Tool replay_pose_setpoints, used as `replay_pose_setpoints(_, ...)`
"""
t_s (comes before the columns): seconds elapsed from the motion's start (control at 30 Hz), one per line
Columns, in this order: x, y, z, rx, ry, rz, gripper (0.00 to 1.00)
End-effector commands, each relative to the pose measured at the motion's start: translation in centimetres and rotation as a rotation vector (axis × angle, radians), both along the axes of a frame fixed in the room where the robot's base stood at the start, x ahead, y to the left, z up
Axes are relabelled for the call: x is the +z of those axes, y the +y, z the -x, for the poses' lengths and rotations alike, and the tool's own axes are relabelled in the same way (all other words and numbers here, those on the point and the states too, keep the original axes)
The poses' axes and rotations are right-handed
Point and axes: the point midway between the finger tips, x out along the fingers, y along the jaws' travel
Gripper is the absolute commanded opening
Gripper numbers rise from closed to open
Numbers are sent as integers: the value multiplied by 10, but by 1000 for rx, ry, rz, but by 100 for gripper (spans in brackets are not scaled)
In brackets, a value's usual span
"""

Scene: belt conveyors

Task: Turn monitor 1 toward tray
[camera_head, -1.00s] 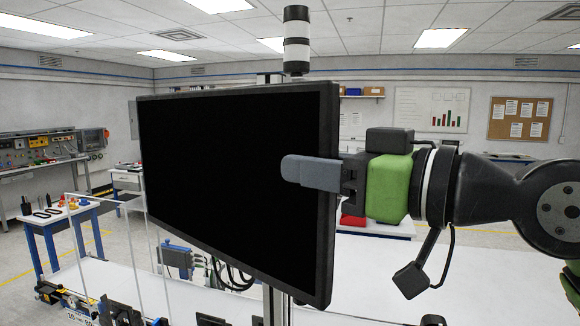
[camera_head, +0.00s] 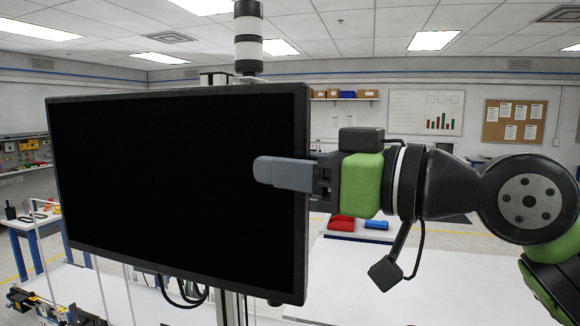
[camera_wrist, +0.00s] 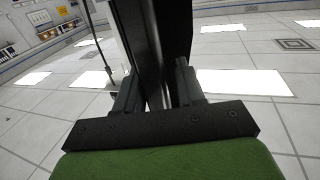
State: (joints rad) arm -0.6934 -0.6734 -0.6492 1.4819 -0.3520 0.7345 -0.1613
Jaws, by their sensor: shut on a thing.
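Monitor 1, a large black screen (camera_head: 165,180), stands upright on a pole (camera_head: 229,308) in the left and middle of the head view. Its face is turned mostly toward the head camera. My gripper (camera_head: 285,173) comes from the right and is shut on the monitor's right edge, one grey finger lying across the front of the screen. In the wrist view the monitor's dark edge (camera_wrist: 158,60) runs up between my two fingers. The far finger is hidden behind the monitor in the head view. I cannot make out which thing is the tray.
A black-and-white signal tower (camera_head: 248,40) rises behind the monitor. A white surface (camera_head: 400,285) lies below, with a red bin (camera_head: 341,223) and a blue bin (camera_head: 376,224) beyond. A small table (camera_head: 28,225) with small items stands at the left.

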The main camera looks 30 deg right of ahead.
Motion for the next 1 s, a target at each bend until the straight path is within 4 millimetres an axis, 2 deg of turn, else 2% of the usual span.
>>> replay_pose_setpoints(0.13, 3, -4, -1, -14, -7, -10, 0)
replay_pose_setpoints(0.17, 3, -4, -1, -13, -7, -10, 40)
replay_pose_setpoints(0.23, 3, -4, 0, -12, -7, -10, 49)
replay_pose_setpoints(0.83, 1, -1, 1, -2, -3, -4, 49)
replay_pose_setpoints(0.93, 1, -6, 10, -3, -5, -5, 49)
replay_pose_setpoints(1.0, 1, -12, 23, -4, -7, -6, 49)
